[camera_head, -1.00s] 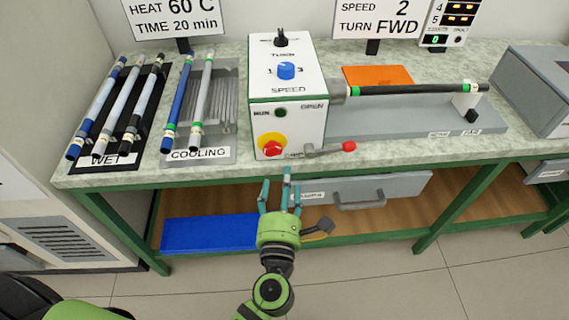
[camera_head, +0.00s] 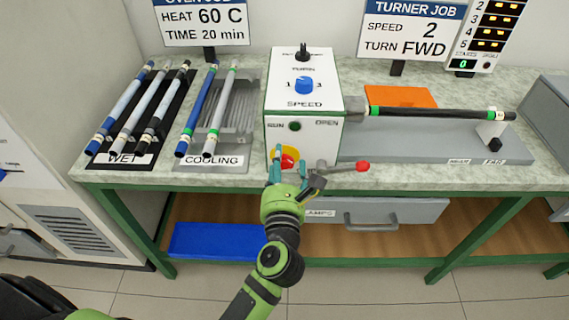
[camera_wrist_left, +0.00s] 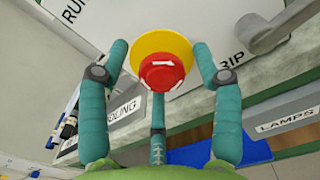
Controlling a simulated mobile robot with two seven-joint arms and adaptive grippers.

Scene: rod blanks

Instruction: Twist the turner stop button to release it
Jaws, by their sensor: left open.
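The red stop button (camera_wrist_left: 161,73) with white arrows sits on a yellow disc (camera_wrist_left: 164,45) on the front of the white turner box. In the left wrist view it lies between the spread teal fingers of my left gripper (camera_wrist_left: 158,88), which is open. The fingers appear apart from the button's sides; how far they reach along it I cannot tell. In the head view my left gripper (camera_head: 289,172) is in front of the turner (camera_head: 302,105), and the fingers partly cover the button (camera_head: 288,161). My right gripper is not in view.
A lever with a red knob (camera_head: 362,166) sticks out just right of my gripper. The turner holds a black rod (camera_head: 440,112). Wet (camera_head: 130,159) and cooling (camera_head: 212,162) racks with rods stand left. Below are a drawer (camera_head: 390,212) and a blue bin (camera_head: 218,241).

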